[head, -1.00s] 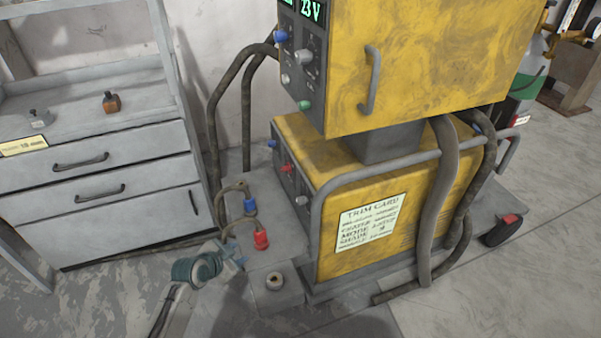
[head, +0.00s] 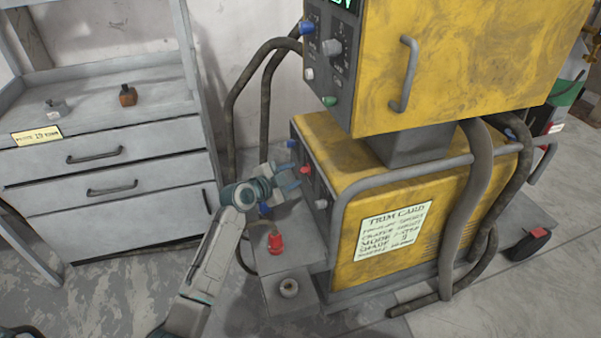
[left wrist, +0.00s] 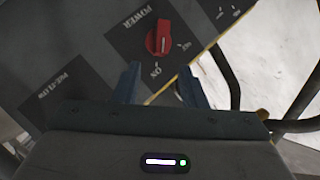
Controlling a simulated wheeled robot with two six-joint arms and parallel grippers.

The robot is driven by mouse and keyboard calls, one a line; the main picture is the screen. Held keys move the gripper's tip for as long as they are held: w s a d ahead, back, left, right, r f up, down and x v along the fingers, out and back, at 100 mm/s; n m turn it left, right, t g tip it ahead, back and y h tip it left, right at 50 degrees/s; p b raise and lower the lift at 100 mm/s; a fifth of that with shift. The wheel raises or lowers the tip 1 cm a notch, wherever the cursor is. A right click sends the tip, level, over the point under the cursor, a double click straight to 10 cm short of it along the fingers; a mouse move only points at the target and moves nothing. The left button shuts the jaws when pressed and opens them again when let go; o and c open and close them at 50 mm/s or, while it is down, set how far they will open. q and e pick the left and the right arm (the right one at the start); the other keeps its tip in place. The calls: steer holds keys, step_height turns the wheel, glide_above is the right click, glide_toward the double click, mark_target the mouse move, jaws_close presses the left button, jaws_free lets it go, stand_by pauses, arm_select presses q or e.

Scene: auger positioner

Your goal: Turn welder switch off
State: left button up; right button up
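The yellow welder (head: 400,205) stands on a grey base, with a dark control panel on its left face. A red power switch (head: 305,170) sits on that panel; in the left wrist view the red knob (left wrist: 159,41) is on a dark plate marked POWER, with ON below it. My left gripper (head: 292,178) is in front of the panel near the switch. Its two fingers (left wrist: 160,82) are apart with nothing between them, a little short of the knob. My right gripper is not in view.
A yellow upper box (head: 440,60) with a grey handle overhangs the welder. A grey bent rail (head: 345,190) runs along the welder's edge. A red connector (head: 275,241) stands on the base below my left gripper. A grey drawer cabinet (head: 110,175) is at left.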

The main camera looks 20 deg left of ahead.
mark_target(303, 170)
arm_select(q)
steer(key=shift+x, duration=2.35)
steer(key=shift+c, duration=0.2)
jaws_close()
